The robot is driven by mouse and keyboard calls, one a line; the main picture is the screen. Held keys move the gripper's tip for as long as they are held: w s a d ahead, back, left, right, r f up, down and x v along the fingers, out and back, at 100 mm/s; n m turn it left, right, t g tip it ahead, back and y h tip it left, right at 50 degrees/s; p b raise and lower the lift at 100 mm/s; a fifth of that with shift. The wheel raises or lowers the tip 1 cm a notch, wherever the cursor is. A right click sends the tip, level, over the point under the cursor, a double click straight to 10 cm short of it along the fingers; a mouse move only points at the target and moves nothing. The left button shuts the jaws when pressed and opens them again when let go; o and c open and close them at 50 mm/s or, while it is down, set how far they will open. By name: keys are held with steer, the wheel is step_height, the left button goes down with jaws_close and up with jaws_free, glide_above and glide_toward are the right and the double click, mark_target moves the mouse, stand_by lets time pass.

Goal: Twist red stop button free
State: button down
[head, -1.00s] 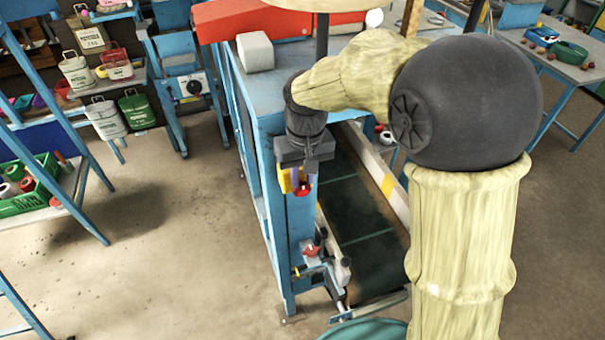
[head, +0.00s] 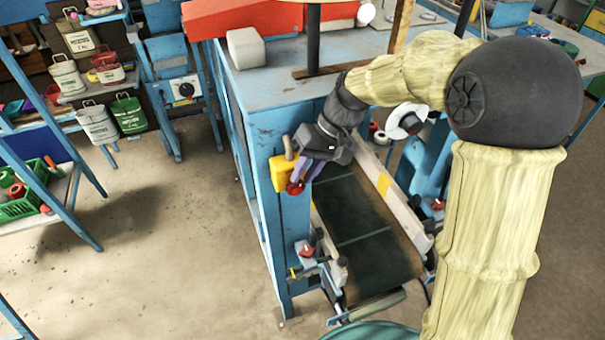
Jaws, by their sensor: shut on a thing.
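The red stop button (head: 294,188) sticks out from a yellow box (head: 279,172) on the blue post of the machine, above the belt. My gripper (head: 299,183) comes at it from the upper right, tilted, with its purple fingers at the button. The fingers are shut on the button and hide part of it. The dark wrist hides part of the post's upper right side.
A blue machine table (head: 270,85) stands behind the post, with a pale block (head: 248,49) on top. A dark green conveyor belt (head: 365,235) runs below my gripper. A lower red knob (head: 306,250) sits on a bracket. The floor at left is clear.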

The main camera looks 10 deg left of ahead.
steer(key=shift+d+f+g+y+b, duration=0.3)
steer(key=shift+f+g+y+b, duration=0.1)
steer(key=shift+f+g+y, duration=0.2)
steer(key=c, duration=1.4)
jaws_free()
steer(key=shift+a, duration=0.1)
steer(key=shift+c, duration=0.2)
steer(key=shift+w+a+r, duration=0.1)
steer(key=shift+w+a, duration=0.05)
steer(key=shift+d+r, duration=0.1)
steer(key=shift+d, duration=0.1)
steer(key=b+v, duration=0.2)
steer(key=v, duration=1.5)
steer(key=shift+b, duration=0.35)
steer(key=shift+r, duration=0.1)
